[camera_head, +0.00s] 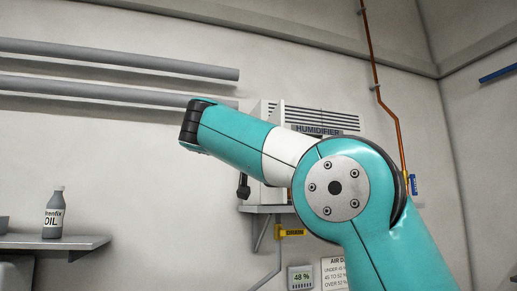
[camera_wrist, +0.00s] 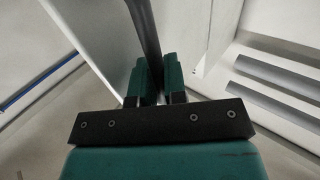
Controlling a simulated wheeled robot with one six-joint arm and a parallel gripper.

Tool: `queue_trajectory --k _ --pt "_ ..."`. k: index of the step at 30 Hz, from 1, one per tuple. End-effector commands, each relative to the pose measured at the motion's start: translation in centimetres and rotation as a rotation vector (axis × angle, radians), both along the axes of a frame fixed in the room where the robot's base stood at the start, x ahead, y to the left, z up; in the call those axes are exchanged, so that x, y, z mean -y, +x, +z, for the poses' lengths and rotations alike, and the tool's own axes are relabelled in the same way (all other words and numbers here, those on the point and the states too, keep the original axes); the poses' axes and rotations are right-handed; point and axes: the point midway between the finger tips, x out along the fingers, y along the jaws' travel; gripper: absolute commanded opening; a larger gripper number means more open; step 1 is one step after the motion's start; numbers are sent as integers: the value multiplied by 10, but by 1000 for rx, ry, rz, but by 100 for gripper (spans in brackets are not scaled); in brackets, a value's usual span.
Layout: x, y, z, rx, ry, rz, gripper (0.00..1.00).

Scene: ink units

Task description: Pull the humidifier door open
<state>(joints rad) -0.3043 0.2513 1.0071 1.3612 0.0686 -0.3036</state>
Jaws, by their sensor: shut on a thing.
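The humidifier (camera_head: 325,120) is a white, vented, labelled box on the back wall, largely hidden behind my teal arm in the head view. A pale panel (camera_wrist: 95,40), which looks like its door, fills the upper left of the wrist view. A dark bar handle (camera_wrist: 146,28) runs beside this panel and down between my fingers. My gripper (camera_wrist: 158,66) is shut on the handle, with one teal finger on each side. In the head view my arm hides the gripper. A small dark piece shows below the arm; I cannot tell whether it is handle or gripper.
Grey pipes (camera_head: 120,58) run along the wall at left. An oil bottle (camera_head: 54,214) stands on a shelf (camera_head: 75,242) at lower left. A copper pipe (camera_head: 378,85) runs down at right. A yellow-tagged valve (camera_head: 291,232) and a 48 % display (camera_head: 300,278) are below the humidifier.

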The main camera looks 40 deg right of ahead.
Motion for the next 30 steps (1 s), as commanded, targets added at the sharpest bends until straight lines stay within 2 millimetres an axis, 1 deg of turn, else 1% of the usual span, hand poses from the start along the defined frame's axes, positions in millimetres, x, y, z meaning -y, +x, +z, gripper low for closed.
queue_trajectory --k 12,13,14,15,16,26,30 --pt "1 0 1 1 -5 -9 0" --pt "0 0 1 1 -5 -8 17" --pt "0 0 1 1 -5 -8 24" --pt "0 0 1 2 -5 -8 33" --pt "0 0 1 1 -4 -8 37" --pt "-1 0 1 1 -2 -7 37" --pt "-7 -4 1 2 -1 -14 37"
